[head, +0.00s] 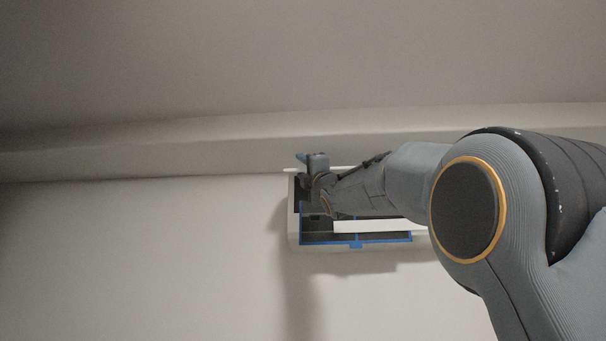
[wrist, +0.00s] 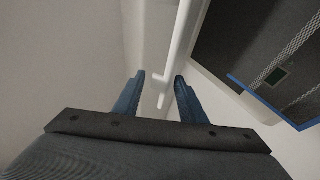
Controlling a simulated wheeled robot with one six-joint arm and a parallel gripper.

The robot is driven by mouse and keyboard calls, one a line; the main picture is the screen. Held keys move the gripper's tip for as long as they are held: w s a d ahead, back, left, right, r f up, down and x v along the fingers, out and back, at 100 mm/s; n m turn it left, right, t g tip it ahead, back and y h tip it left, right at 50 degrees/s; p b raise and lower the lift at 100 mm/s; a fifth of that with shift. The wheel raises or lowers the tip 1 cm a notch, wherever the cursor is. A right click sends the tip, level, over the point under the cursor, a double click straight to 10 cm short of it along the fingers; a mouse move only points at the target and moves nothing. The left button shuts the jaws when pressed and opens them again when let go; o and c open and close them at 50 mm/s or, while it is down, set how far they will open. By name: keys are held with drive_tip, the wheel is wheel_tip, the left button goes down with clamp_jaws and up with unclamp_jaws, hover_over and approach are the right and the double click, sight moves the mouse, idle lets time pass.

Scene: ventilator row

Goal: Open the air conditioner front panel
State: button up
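The air conditioner (head: 293,235) is a white box high on the wall. Its front is uncovered, showing dark filters with blue frames (head: 357,243); one also shows at the right in the wrist view (wrist: 256,98). The front panel (head: 345,168) looks swung up, seen nearly edge-on as a thin white strip along the top. In the wrist view a white panel edge (wrist: 182,45) runs down toward my gripper (wrist: 157,88). Its two blue fingers are apart, with a small white tab seen between the tips; contact cannot be told. My gripper (head: 303,159) is at the unit's upper left corner.
The ceiling ledge (head: 200,150) runs close above the unit. The wall (head: 150,250) to the left and below is bare. My arm reaches in from the right and hides part of the unit.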

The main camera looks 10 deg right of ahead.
drive_tip(key=shift+w+f, duration=0.1)
drive_tip(key=shift+s+d+f+b, duration=0.15)
drive_tip(key=shift+s+f+b, duration=0.2)
drive_tip(key=shift+f+b, duration=0.1)
drive_tip(key=b+v, duration=0.4)
drive_tip(key=v, duration=0.2)
drive_tip(key=shift+s+f, duration=0.15)
drive_tip(key=shift+s, duration=0.15)
drive_tip(key=shift+d, duration=0.1)
